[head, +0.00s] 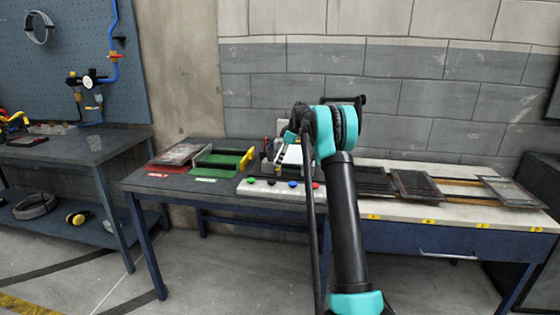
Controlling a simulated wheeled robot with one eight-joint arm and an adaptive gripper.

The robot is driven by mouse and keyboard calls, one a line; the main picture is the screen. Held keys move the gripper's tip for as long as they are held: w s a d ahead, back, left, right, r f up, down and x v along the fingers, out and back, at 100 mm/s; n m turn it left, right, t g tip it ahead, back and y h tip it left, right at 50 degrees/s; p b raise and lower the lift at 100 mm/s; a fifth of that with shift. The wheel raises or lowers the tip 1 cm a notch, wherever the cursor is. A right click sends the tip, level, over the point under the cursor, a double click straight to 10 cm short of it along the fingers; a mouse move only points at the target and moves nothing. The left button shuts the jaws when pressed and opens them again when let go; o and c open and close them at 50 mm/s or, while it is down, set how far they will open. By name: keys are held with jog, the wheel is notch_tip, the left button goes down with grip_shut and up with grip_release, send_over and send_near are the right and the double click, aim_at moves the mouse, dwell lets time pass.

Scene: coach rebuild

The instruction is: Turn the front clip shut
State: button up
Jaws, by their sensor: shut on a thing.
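My gripper (281,154) is small and partly hidden behind my arm's dark and turquoise joint. It points down at a pale and dark fixture (268,168) in the middle of the dark table. It is shut on a small part there that looks to be the front clip. The clip is too small and too covered to make out its shape or how far it is turned.
A pale panel (262,187) with several coloured buttons lies at the table's front edge. A green tray (222,161) and a red mat (175,167) lie to the left. Dark framed panels (413,184) lie on the pale bench at right. Floor in front is clear.

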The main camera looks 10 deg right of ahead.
jog(key=o, duration=1.2)
jog(key=shift+c, duration=0.2)
jog(key=v, duration=1.2)
jog(key=shift+s, duration=0.1)
jog(key=s+f+m+t+h, duration=0.1)
jog(key=s+f+m, duration=0.4)
jog(key=s, duration=1.3)
jog(key=s+f+m+t+h, duration=0.1)
jog(key=s+f+m, duration=0.3)
jog(key=s+f, duration=0.6)
jog(key=s+a+f+m+h, duration=0.1)
jog(key=s+f+m, duration=0.4)
jog(key=s, duration=2.1)
notch_tip(320, 180, down, 3)
jog(key=shift+r+m+t+h, duration=0.3)
jog(key=shift+t+h, duration=0.1)
jog(key=shift+h, duration=0.3)
